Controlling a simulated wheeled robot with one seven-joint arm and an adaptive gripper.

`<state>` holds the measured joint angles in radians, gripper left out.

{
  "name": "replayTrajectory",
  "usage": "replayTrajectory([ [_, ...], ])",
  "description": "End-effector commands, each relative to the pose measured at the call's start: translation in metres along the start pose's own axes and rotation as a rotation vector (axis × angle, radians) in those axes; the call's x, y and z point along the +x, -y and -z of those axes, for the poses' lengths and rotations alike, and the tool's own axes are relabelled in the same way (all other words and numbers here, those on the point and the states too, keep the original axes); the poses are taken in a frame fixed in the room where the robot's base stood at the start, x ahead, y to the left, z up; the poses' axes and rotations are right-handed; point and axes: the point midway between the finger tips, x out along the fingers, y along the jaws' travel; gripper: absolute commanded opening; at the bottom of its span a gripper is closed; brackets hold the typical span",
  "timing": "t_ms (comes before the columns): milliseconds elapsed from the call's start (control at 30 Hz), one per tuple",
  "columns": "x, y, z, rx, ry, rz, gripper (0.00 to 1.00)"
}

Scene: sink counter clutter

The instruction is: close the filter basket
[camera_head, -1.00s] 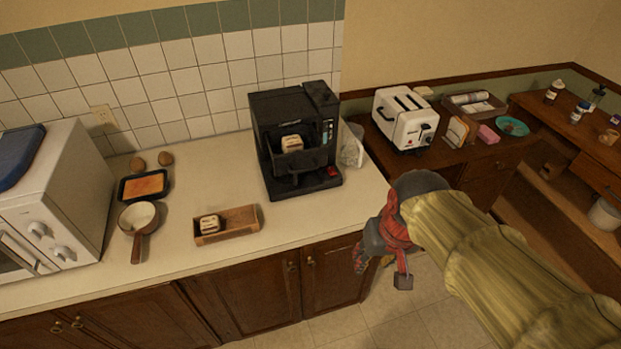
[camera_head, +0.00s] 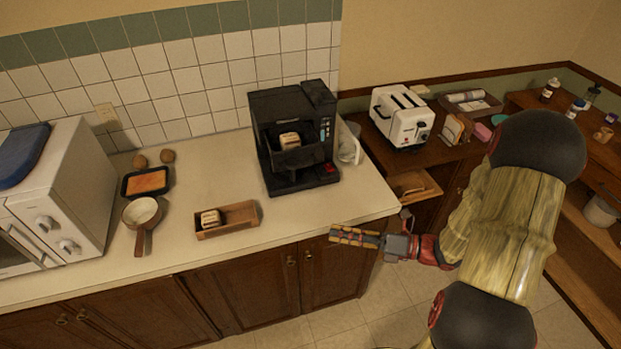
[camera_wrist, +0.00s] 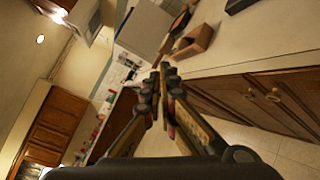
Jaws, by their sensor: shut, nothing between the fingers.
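The black coffee machine (camera_head: 320,115) stands upright on the counter against the tiled wall. Its black filter basket (camera_head: 302,159) juts out at the front, below the upper body. A small tan block with dark markings (camera_head: 290,140) sits in the basket. My gripper (camera_head: 335,236) is shut and empty, low in front of the counter's front edge, below and to the right of the machine and apart from it. Its fingers point left. In the wrist view the shut fingers (camera_wrist: 166,70) fill the middle, and the basket cannot be made out.
A wooden tray (camera_head: 243,220) holding a similar tan block lies left of the machine. A pan (camera_head: 140,213), a dark dish and a microwave (camera_head: 60,200) stand further left. A clear container (camera_head: 350,148) touches or nearly touches the machine's right side. A toaster (camera_head: 402,118) is at right.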

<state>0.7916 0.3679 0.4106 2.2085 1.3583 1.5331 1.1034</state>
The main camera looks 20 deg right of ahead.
Motion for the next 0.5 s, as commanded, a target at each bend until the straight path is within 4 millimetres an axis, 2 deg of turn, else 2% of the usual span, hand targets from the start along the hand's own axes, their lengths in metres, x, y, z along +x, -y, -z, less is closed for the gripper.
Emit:
replayTrajectory([
  [33, 0.000, 0.002, -0.019, 0.081, 0.071, -0.010, 0.00],
  [100, -0.004, 0.000, -0.045, 0.186, 0.158, -0.032, 0.00],
  [200, -0.009, -0.004, -0.071, 0.314, 0.241, -0.074, 0.00],
  [333, -0.011, -0.011, -0.079, 0.430, 0.262, -0.119, 0.00],
  [500, -0.005, -0.012, -0.079, 0.473, 0.255, -0.127, 0.00],
])
